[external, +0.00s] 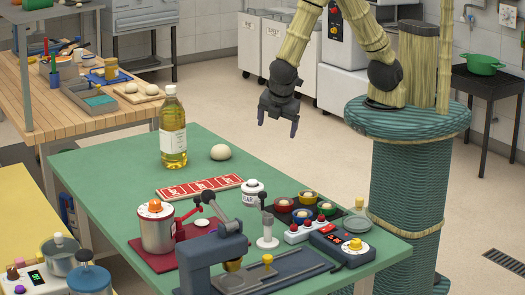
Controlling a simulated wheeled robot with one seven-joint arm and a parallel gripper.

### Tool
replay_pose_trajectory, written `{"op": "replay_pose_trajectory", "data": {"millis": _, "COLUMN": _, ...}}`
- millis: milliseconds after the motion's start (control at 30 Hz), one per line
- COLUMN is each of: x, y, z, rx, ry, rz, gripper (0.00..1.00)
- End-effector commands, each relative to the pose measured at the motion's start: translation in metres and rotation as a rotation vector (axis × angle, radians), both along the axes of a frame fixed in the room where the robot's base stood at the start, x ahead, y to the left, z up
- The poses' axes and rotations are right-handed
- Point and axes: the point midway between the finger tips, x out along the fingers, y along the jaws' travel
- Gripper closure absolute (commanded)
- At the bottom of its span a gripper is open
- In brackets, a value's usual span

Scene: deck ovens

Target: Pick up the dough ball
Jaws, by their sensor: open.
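A pale, round dough ball (221,152) sits on the green table (120,178), near its far edge and just right of the oil bottle. My gripper (277,124) hangs in the air to the right of the dough ball and higher in the picture, fingers pointing down. It is open, with nothing between the fingers. It is apart from the dough ball. More pale dough-like balls (131,88) lie on a board on the wooden table at the back left.
A tall oil bottle (173,130) stands close left of the dough ball. A red patterned strip (199,187), a red-topped pot (157,227), a sugar jar (253,193), small bowls (284,205) and a dark press (213,262) crowd the nearer table. The table's far left is clear.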

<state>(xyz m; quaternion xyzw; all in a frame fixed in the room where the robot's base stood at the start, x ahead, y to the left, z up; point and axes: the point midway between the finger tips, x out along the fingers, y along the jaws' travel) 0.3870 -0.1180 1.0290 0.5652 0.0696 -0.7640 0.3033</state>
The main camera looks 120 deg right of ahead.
Motion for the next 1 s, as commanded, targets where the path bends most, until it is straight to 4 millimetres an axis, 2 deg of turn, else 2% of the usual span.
{"op": "replay_pose_trajectory", "data": {"millis": 33, "x": 0.003, "y": -0.013, "z": -0.021, "rx": -0.044, "ry": 0.057, "rz": 0.047, "gripper": 0.15}}
{"op": "replay_pose_trajectory", "data": {"millis": 200, "x": 0.014, "y": -0.059, "z": -0.059, "rx": -0.192, "ry": 0.242, "rz": 0.214, "gripper": 0.15}}
{"op": "replay_pose_trajectory", "data": {"millis": 400, "x": 0.033, "y": -0.112, "z": -0.095, "rx": -0.379, "ry": 0.475, "rz": 0.418, "gripper": 0.15}}
{"op": "replay_pose_trajectory", "data": {"millis": 500, "x": 0.044, "y": -0.132, "z": -0.106, "rx": -0.462, "ry": 0.577, "rz": 0.505, "gripper": 0.15}}
{"op": "replay_pose_trajectory", "data": {"millis": 667, "x": 0.054, "y": -0.147, "z": -0.11, "rx": -0.53, "ry": 0.657, "rz": 0.577, "gripper": 0.15}}
{"op": "replay_pose_trajectory", "data": {"millis": 1000, "x": 0.054, "y": -0.149, "z": -0.108, "rx": -0.533, "ry": 0.661, "rz": 0.581, "gripper": 0.15}}
